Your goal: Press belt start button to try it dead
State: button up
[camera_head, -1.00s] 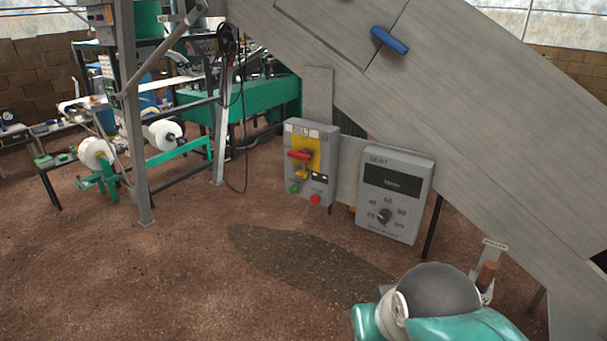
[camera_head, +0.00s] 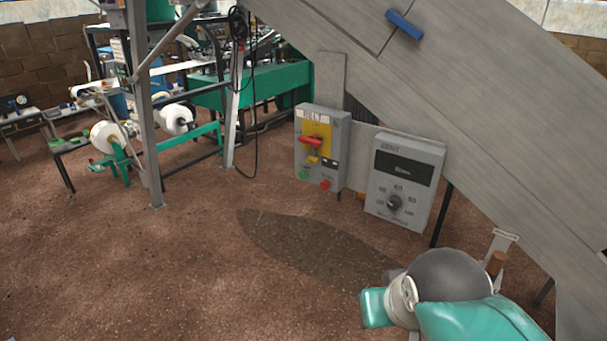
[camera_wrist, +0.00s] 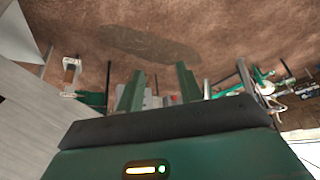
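A grey control box (camera_head: 342,155) labelled BELT stands below the sloping conveyor. Its yellow plate (camera_head: 324,131) carries a red handle (camera_head: 311,140), lying roughly crosswise, with a small yellow piece (camera_head: 313,159) below it. A green button (camera_head: 303,174) is at the box's lower left and a red button (camera_head: 325,184) at its lower right. The button lettering is too small to read. My gripper (camera_wrist: 160,84) shows in the wrist view with two green fingers apart. Small grey and red shapes show between them, too unclear to name. The head view shows my arm at lower right, not the fingers.
A grey box with a dial (camera_head: 404,182) stands right of the BELT box. The grey conveyor side (camera_head: 480,110) slopes overhead. A post with a brown handle (camera_head: 497,262) is by my arm. Machinery with white rolls (camera_head: 176,119) stands left. The brown floor in front is open.

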dwell(0.4)
grip_shut()
dwell(1.6)
